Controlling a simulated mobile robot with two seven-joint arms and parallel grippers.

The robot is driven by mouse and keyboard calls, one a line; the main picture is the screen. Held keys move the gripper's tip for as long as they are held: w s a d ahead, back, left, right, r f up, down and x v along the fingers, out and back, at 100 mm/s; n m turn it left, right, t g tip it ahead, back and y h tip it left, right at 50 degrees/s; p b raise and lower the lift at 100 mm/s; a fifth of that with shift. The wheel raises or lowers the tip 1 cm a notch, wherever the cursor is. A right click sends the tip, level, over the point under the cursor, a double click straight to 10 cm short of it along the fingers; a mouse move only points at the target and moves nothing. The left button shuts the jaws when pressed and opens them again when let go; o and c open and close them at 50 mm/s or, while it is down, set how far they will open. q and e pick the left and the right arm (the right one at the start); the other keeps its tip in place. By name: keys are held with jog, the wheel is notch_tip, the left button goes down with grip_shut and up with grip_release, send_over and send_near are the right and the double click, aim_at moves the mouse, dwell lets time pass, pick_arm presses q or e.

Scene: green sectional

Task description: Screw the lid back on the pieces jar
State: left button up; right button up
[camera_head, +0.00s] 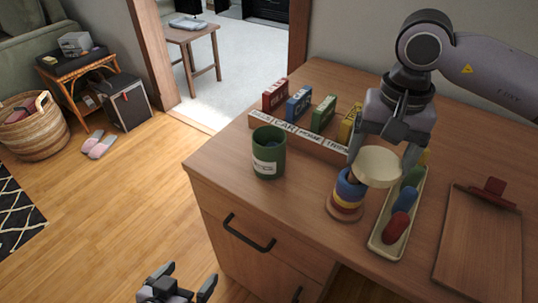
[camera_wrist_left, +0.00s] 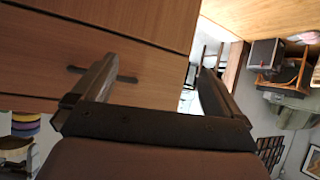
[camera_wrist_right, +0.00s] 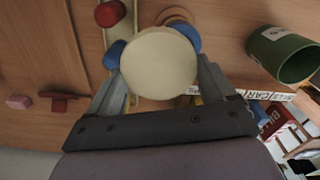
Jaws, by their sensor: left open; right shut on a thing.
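The pieces jar (camera_head: 268,152) is a green cylinder with a white label, standing upright and open-topped near the desk's left edge. Its open mouth also shows at the right of the right wrist view (camera_wrist_right: 284,55). The lid (camera_head: 377,167) is a round cream disc, apart from the jar and to its right. My right gripper (camera_head: 382,158) is shut on the lid, one finger on each side, and holds it above the desk; the lid fills the middle of the right wrist view (camera_wrist_right: 158,62). My left gripper (camera_head: 178,282) is open and empty, low in front of the desk drawers.
A ring stacker (camera_head: 346,207) stands below the lid. A cream tray (camera_head: 376,245) of coloured pieces lies beside it, with a clipboard (camera_head: 480,245) farther right. A labelled rack (camera_head: 300,137) with upright coloured files is behind the jar.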

pick_arm(q)
jog(key=w+d+r+m+t+h+p, duration=0.1)
jog(key=w+d+r+m+h+p, duration=0.15)
jog(key=w+d+r, duration=0.5)
jog(key=m+h+p, duration=0.2)
send_near(269, 156)
notch_tip(269, 156, down, 3)
jog(key=w+a, duration=0.1)
jog(key=w, duration=0.1)
jog(key=shift+a+f, duration=0.1)
pick_arm(e)
jog(key=w+a+r+m, duration=0.2)
jog(key=w+a+m, duration=0.3)
jog(key=a+m, duration=0.4)
jog(key=w+a+r+m, duration=0.2)
jog(key=w+a+m, duration=0.3)
jog(key=a+m, duration=0.4)
jog(key=m, duration=0.7)
jog(key=shift+w+r+m, duration=0.2)
jog(key=shift+m, duration=0.1)
pick_arm(q)
jog(key=shift+x, duration=6)
jog(key=c, duration=1.4)
jog(key=shift+c, duration=0.2)
pick_arm(e)
jog(key=shift+f, duration=2.5)
